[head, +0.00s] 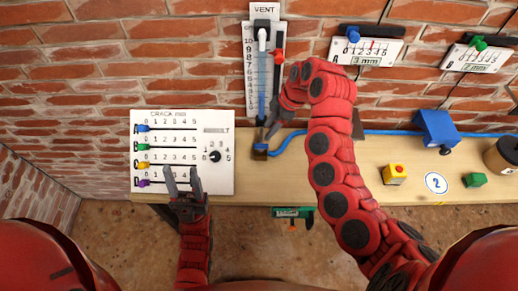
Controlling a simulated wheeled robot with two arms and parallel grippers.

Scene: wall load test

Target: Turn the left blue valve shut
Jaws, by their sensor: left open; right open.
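A small blue fitting (260,147) on a brown block sits at the table's back edge, below the vent gauge; it looks like the left blue valve, but its handle position is too small to tell. A blue hose (350,132) runs right from it to a blue box (437,130). My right gripper (268,128) is open and points down just above the fitting, partly in front of the gauge's foot; I cannot tell if it touches. My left gripper (183,182) is open and empty, in front of the crack board's lower middle.
The white crack board (218,120) with coloured sliders stands at left. The vent gauge (250,60) rises on the brick wall.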

